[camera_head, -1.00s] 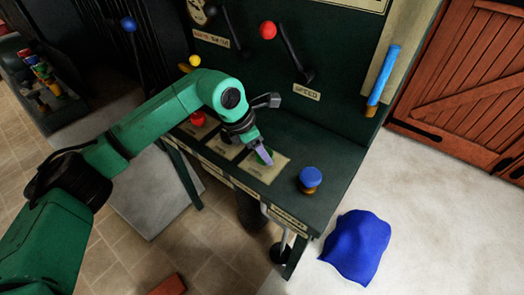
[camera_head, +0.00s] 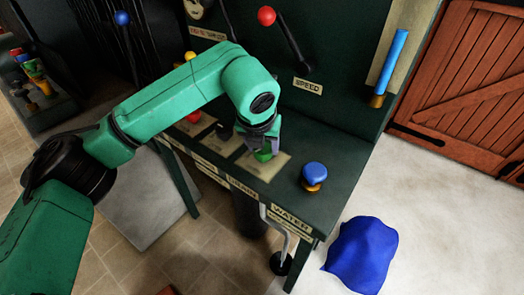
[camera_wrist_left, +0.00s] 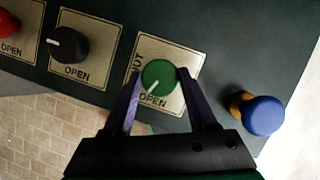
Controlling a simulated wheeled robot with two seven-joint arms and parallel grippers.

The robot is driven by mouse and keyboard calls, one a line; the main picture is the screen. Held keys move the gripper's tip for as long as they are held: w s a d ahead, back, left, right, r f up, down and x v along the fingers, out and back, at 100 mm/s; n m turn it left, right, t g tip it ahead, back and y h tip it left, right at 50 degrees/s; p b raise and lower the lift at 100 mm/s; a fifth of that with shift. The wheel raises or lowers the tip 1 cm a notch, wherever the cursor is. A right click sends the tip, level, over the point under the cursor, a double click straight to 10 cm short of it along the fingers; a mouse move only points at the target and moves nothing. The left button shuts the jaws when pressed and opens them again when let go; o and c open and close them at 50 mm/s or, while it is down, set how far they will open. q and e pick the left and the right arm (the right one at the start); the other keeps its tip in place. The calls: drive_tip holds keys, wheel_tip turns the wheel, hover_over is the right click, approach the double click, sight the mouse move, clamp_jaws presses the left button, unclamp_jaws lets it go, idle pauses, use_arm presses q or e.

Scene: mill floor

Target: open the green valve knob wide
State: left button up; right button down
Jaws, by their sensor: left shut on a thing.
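The green valve knob (camera_head: 264,155) sits on a pale plate on the dark green bench. In the left wrist view the knob (camera_wrist_left: 159,77) shows a white pointer line slanting down and left, toward the word OPEN; the letters of SHUT run up the plate's left side. My left gripper (camera_head: 266,148) comes down over the knob from above. In the wrist view its two purple fingers (camera_wrist_left: 157,88) stand on either side of the knob, shut on it. My right gripper is in neither view.
A blue mushroom-shaped button (camera_head: 314,172) stands right of the knob. A black knob (camera_wrist_left: 69,45) and a red knob (camera_wrist_left: 8,22) sit to the left. Levers with red (camera_head: 266,16) and blue (camera_head: 122,18) balls rise behind. A blue cloth (camera_head: 362,254) lies on the floor.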

use_arm(q)
drive_tip(key=shift+d+f+n+y+b, duration=0.1)
drive_tip(key=shift+n+y+b, duration=0.45)
drive_tip(key=shift+n, duration=0.95)
drive_tip(key=shift+n+y+b, duration=0.35)
drive_tip(key=shift+n+b, duration=0.1)
drive_tip(key=shift+n, duration=0.25)
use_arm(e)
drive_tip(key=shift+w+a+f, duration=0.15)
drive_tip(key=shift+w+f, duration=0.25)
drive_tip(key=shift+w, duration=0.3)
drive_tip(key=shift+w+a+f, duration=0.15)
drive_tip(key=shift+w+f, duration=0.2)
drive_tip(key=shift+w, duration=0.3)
use_arm(q)
drive_tip(key=o, duration=1.4)
drive_tip(key=shift+c, duration=0.2)
